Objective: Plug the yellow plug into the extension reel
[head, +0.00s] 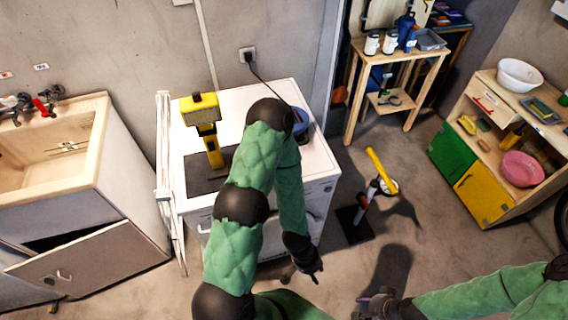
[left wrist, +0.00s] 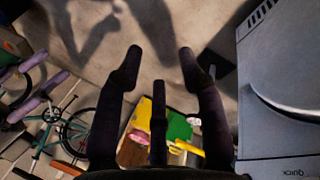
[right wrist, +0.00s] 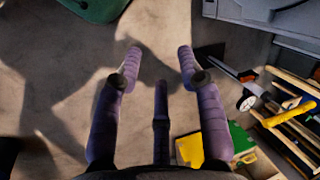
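A blue round object that looks like the extension reel (head: 301,122) sits on the white machine top, partly hidden behind my left arm. A black cord runs from near it up to a wall socket. I cannot make out the yellow plug in any view. My left gripper (head: 304,266) hangs low in front of the machine; its fingers are apart and empty in the left wrist view (left wrist: 160,52). My right gripper (head: 375,302) is low at the bottom of the head view; its fingers are apart over bare floor in the right wrist view (right wrist: 160,58).
A yellow work lamp (head: 201,110) stands on the white machine (head: 318,160). A sink cabinet (head: 100,140) with an open door is at left. A yellow-handled pump (head: 381,170) stands on the floor. A wooden table (head: 400,62) and shelf unit (head: 500,100) are at right.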

